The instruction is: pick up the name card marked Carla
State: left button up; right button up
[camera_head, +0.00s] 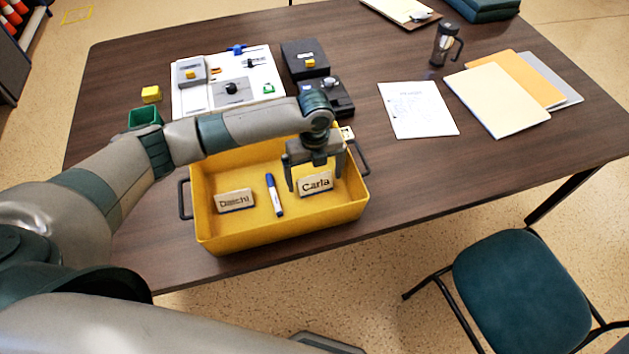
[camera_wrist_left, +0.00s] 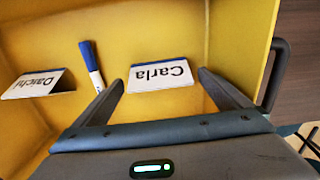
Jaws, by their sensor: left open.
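The name card marked Carla (camera_head: 315,184) stands in the right part of the yellow tray (camera_head: 282,233). My left gripper (camera_head: 314,184) is open, pointing down into the tray with its fingers on either side of the Carla card. In the left wrist view the Carla card (camera_wrist_left: 160,75) shows upside down just ahead of and between the open fingertips (camera_wrist_left: 161,80); I cannot tell whether they touch it. A second card marked Daichi (camera_head: 235,200) stands in the tray's left part. My right gripper is not in view.
A blue-capped marker (camera_head: 274,195) lies between the two cards. The tray has dark handles (camera_head: 184,200) at its ends. Black boxes (camera_head: 305,60) and a white board with small parts stand behind it. Papers (camera_head: 417,109) and a dark mug (camera_head: 443,45) lie further right.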

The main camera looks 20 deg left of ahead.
pick_arm(q)
jog(key=shift+c, duration=0.7)
jog(key=c, duration=1)
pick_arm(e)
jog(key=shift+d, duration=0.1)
pick_arm(q)
jog(key=shift+r, duration=0.55)
notch_tip(320, 180, up, 8)
jog(key=shift+f+b, duration=0.25)
jog(key=shift+b, duration=0.8)
jog(key=shift+r, duration=0.75)
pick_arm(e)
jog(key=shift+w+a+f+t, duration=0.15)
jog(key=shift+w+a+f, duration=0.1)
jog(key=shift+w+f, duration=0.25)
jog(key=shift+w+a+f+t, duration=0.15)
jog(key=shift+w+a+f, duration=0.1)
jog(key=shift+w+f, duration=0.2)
